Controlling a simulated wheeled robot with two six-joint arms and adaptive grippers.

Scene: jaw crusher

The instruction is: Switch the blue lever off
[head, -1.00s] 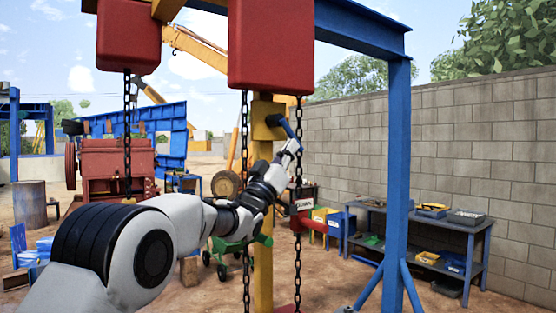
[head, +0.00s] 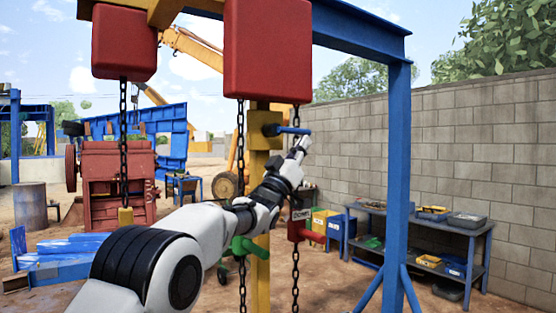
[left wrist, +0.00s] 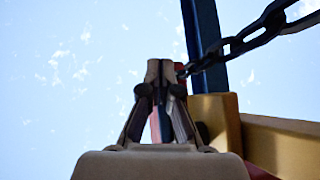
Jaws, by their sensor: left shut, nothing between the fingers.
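The blue lever (head: 292,130) sticks out roughly level to the right from a yellow box (head: 262,136) on the yellow post (head: 262,186). My left gripper (head: 304,141) is just below the lever's outer end, pointing up. Its fingers are shut and empty; whether they touch the lever I cannot tell. In the left wrist view the shut fingers (left wrist: 160,72) point up against the sky, with a yellow part at the right. I cannot make out the lever clearly in that view. My right gripper is not in view.
Black chains (head: 296,180) hang close to the post and my left arm, below a red block (head: 267,50). A blue frame post (head: 398,170) and workbench (head: 420,240) stand to the right.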

